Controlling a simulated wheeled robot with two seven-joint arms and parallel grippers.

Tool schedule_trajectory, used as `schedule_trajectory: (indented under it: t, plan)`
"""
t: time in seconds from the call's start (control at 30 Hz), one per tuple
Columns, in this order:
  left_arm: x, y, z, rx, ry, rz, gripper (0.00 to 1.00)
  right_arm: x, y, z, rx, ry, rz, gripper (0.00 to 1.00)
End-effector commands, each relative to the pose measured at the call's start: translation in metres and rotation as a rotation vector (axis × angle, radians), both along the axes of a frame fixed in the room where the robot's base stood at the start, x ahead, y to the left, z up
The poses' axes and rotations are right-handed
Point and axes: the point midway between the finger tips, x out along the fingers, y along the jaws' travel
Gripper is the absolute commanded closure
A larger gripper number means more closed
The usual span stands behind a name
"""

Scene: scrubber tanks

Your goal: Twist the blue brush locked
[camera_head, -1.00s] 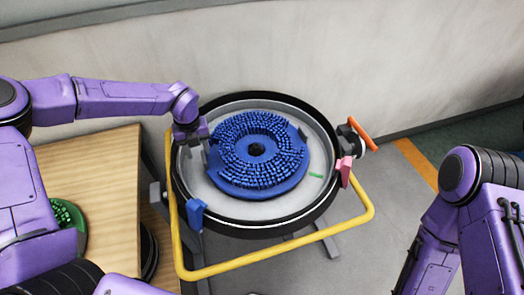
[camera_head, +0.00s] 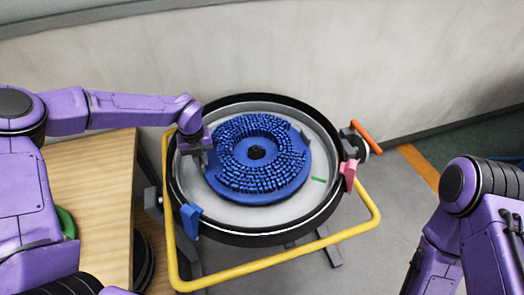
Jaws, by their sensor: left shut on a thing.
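The blue brush (camera_head: 262,188), a ring of bristles with a dark centre hole, lies bristles up in the round grey pan with a black rim (camera_head: 325,215). My left gripper (camera_head: 208,158) is at the brush's left edge and shut on it; its fingertips are small and partly hidden. A short green mark (camera_head: 318,180) shows on the pan floor right of the brush. My right arm is at the right edge of the view, and its gripper is out of view.
A yellow bar (camera_head: 270,258) runs around the pan's front. A blue clip (camera_head: 191,220), a pink clip (camera_head: 348,174) and an orange handle (camera_head: 366,137) sit at the rim. A wooden table (camera_head: 105,190) with a green disc (camera_head: 66,222) stands left. A wall is behind.

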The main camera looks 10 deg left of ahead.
Motion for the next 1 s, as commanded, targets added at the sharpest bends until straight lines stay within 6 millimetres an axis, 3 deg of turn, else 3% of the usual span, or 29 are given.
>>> schedule_trajectory:
  t: [0.63,1.0]
  plan:
    - [0.022,0.013,-0.002,0.003,0.002,-0.132,1.00,0.000,0.000,0.000,0.000,0.000,0.000,0.55]
    - [0.024,0.015,-0.003,0.004,0.003,-0.148,1.00,0.000,0.000,0.000,0.000,0.000,0.000,0.55]
